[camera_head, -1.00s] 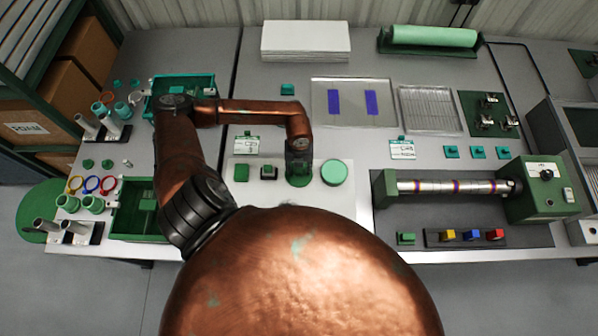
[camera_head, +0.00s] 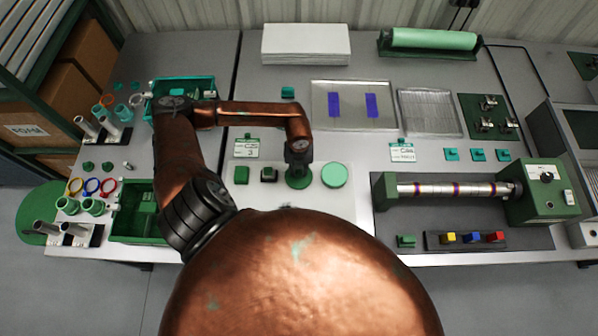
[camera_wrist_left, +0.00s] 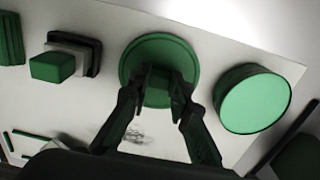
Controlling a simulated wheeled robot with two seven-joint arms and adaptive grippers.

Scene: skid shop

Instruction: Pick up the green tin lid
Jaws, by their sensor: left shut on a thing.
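The green tin lid (camera_head: 299,182) is a round dark green disc with a raised block-like knob at its middle; it also shows in the left wrist view (camera_wrist_left: 185,57). My left gripper (camera_head: 298,168) is above it, with its two fingers (camera_wrist_left: 158,84) closed on the knob from either side. The fingers and wrist hide part of the lid. I cannot tell whether the lid touches the white board under it. A lighter green round tin (camera_head: 334,175) stands just to the right, apart from the lid. My right gripper is not in view.
A green block (camera_head: 241,174) and a dark block with a green front (camera_head: 269,174) stand to the left on the white board (camera_head: 345,204). A label card (camera_head: 246,147) stands behind them. A machine with a metal roller (camera_head: 450,188) is to the right.

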